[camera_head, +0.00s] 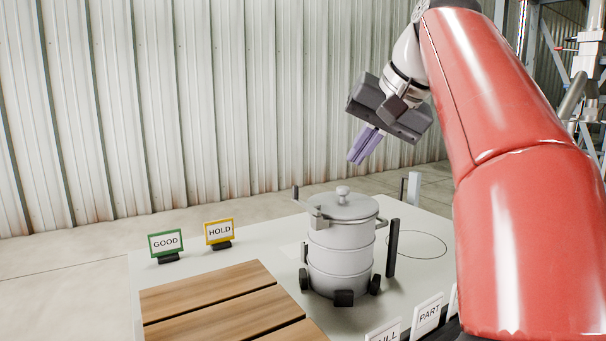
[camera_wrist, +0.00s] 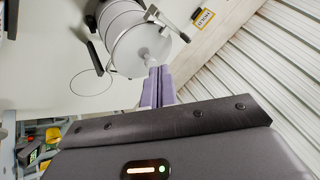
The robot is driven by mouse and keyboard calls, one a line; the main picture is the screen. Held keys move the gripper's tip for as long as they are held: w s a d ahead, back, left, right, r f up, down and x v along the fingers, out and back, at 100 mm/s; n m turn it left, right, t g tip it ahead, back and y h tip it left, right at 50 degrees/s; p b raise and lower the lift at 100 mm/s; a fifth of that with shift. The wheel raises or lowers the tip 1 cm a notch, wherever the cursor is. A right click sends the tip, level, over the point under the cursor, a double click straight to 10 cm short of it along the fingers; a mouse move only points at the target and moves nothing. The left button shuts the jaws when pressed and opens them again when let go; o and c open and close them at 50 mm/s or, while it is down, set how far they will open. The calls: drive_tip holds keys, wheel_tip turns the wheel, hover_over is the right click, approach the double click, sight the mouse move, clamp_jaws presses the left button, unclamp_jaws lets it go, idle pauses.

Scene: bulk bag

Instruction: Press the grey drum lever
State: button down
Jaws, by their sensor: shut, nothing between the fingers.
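The light grey drum (camera_head: 341,262) stands upright on the table, with a round lid (camera_head: 344,207) and a knob on top. Its grey lever (camera_head: 317,214) sits at the lid's left rim; in the wrist view the lever (camera_wrist: 169,23) sticks out from the rim at upper right. My gripper (camera_head: 358,161) has purple fingers pressed together and empty. It is tilted down, above the lid and apart from the drum in the head view. In the wrist view the fingertips (camera_wrist: 159,69) overlap the lid's knob in the picture; the lever is beyond them, not touched.
Dark posts and feet surround the drum, including a tall black post (camera_head: 393,248) at its right. GOOD (camera_head: 165,243) and HOLD (camera_head: 219,232) signs stand at the left behind a wooden slatted board (camera_head: 215,303). More label signs (camera_head: 428,316) stand in front. A corrugated wall (camera_head: 200,110) is behind.

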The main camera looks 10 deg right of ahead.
drive_tip(key=shift+w+r, duration=0.2)
drive_tip(key=shift+w, duration=0.1)
drive_tip(key=b+x, duration=0.1)
drive_tip(key=x, duration=0.8)
drive_tip(key=shift+f, duration=0.35)
drive_tip(key=w+a, duration=0.1)
drive_tip(key=a, duration=0.2)
drive_tip(key=shift+w, duration=0.4)
drive_tip(key=shift+w+a+f, duration=0.1)
drive_tip(key=shift+w+a, duration=0.1)
drive_tip(key=shift+a, duration=0.15)
